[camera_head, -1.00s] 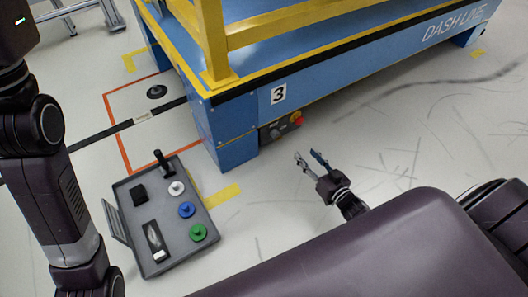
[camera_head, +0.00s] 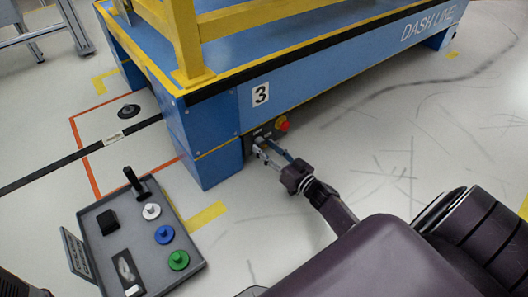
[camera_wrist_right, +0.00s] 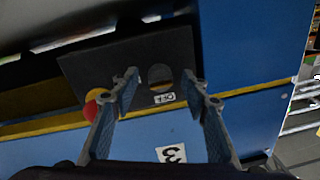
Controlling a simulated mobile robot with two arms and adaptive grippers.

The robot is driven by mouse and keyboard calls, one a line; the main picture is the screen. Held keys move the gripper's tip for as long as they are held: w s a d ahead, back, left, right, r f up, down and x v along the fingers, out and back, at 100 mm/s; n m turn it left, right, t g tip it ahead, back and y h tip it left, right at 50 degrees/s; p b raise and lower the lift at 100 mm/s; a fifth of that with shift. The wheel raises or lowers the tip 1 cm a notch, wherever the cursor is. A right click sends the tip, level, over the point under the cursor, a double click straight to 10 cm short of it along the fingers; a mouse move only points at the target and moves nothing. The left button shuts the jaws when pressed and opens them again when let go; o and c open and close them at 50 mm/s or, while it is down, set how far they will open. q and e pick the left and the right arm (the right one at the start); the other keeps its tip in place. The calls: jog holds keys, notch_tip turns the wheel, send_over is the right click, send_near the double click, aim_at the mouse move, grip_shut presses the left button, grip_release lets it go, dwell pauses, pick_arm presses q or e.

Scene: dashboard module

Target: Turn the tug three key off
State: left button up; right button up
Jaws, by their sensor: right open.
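The tug marked 3 (camera_head: 215,112) is a blue cart body with yellow rails. A dark control panel (camera_head: 252,133) sits low on its side; it also shows in the right wrist view (camera_wrist_right: 112,62). On it, an oval key switch (camera_wrist_right: 160,76) sits by a small white label; its setting is hard to tell. My right gripper (camera_head: 267,148) is open in front of the panel. In the right wrist view its fingers (camera_wrist_right: 163,84) stand on either side of the key switch, apart from it as far as I can tell. My left gripper is out of view.
A red button on a yellow base (camera_head: 282,124) sits beside the key, close to one finger in the right wrist view. A grey control box (camera_head: 97,235) with coloured knobs and a lever stands at the left. The floor right of the gripper is clear.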

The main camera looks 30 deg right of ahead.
jog(key=shift+w, duration=0.6)
grip_shut()
